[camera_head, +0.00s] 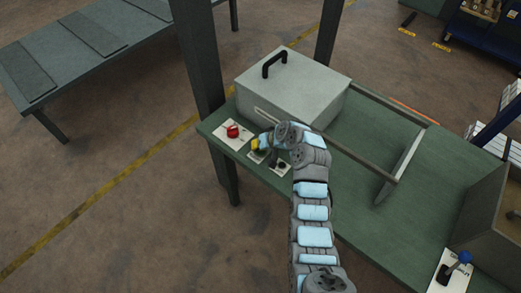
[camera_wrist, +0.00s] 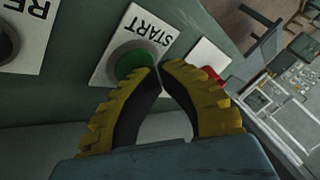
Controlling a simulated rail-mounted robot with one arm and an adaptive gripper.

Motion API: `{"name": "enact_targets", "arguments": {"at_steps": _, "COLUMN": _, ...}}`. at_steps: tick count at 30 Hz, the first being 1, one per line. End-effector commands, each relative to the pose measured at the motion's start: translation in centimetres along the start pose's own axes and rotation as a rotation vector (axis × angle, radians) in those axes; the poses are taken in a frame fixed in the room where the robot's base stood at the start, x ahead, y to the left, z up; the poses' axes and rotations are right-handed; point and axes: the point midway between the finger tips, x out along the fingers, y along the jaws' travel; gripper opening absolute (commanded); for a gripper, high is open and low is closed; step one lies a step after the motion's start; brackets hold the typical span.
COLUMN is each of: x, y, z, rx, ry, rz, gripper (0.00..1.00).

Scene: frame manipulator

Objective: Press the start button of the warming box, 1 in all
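The green start button (camera_wrist: 135,64) sits on a white plate marked START (camera_wrist: 148,32) in the wrist view, partly covered by my fingers. My gripper (camera_wrist: 161,67) has its two yellow-and-black fingers brought together at the tips, with nothing between them. The tips overlap the right edge of the button; I cannot tell whether they touch it. In the head view my gripper (camera_head: 256,146) is low over the small control plates at the table's left edge and hides the green button. The warming box (camera_head: 308,101), pale grey with a black handle on top, stands just behind, its lid down.
A red button (camera_head: 232,131) on a white plate lies left of my gripper. A black knob (camera_head: 281,165) on another plate lies to its right. A rail (camera_head: 360,157) and upright panel (camera_head: 403,163) stand on the green table (camera_head: 400,232). A blue-knobbed lever (camera_head: 464,257) is far right.

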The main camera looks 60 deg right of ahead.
Motion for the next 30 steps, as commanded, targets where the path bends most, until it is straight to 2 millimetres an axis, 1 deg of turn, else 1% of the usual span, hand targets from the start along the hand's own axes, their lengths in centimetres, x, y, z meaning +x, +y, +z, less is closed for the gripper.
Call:
{"name": "enact_targets", "arguments": {"at_steps": 9, "x": 0.0, "y": 0.0, "z": 0.1, "rx": 0.001, "ry": -0.002, "rz": 0.000, "gripper": 0.00}}
{"name": "enact_targets", "arguments": {"at_steps": 21, "x": -1.3, "y": -0.7, "z": -0.6, "rx": 0.000, "ry": -0.001, "rz": 0.000, "gripper": 0.00}}
{"name": "enact_targets", "arguments": {"at_steps": 30, "x": -1.3, "y": -0.8, "z": -0.6, "rx": 0.001, "ry": -0.001, "rz": 0.000, "gripper": 0.00}}
